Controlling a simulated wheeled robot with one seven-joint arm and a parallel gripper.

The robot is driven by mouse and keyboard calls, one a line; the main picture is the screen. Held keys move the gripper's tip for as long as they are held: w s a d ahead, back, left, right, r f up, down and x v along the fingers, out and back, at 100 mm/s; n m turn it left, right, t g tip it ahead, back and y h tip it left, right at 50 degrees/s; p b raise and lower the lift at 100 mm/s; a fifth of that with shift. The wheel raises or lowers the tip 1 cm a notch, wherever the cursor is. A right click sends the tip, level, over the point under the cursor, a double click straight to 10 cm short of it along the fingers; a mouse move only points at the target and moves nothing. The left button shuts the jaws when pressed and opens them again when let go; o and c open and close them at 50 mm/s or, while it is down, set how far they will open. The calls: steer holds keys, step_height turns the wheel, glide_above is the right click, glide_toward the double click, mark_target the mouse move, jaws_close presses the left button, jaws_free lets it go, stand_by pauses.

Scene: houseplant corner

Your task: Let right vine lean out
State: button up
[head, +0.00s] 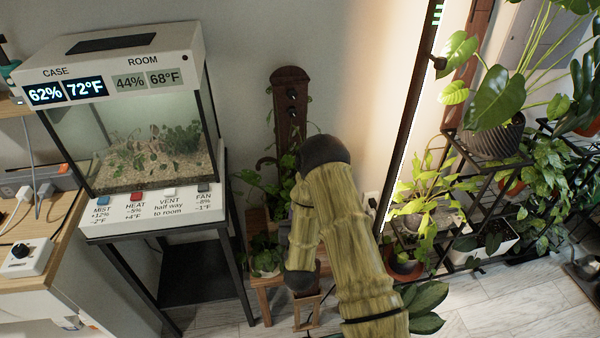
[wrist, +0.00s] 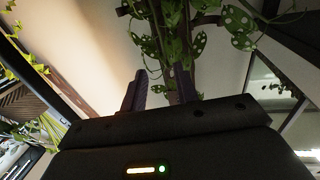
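A dark wooden post (head: 291,105) with round black knobs and a side hook stands against the wall in the head view. Green vine leaves (head: 283,192) climb around its lower part. My own arm covers the post's right side, so I cannot make out a separate right vine there. In the wrist view, vine stems with spotted leaves (wrist: 172,42) run along the dark post (wrist: 186,60), and more spotted leaves (wrist: 240,24) spread to the right. My gripper (wrist: 160,88) has its two fingers apart, close below the leaves, with no vine clearly held. The head view hides it.
A glass case (head: 135,150) with readouts and buttons stands on a black stand at left. A tiered black plant rack (head: 485,165) with several pots fills the right. A tall lit frame (head: 412,110) stands between post and rack. Pale floor (head: 500,315) shows at lower right.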

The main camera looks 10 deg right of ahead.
steer(key=shift+w, duration=0.15)
steer(key=w+d, duration=0.3)
steer(key=w, duration=1.3)
steer(key=shift+w+d, duration=0.15)
steer(key=shift+w, duration=0.25)
jaws_close()
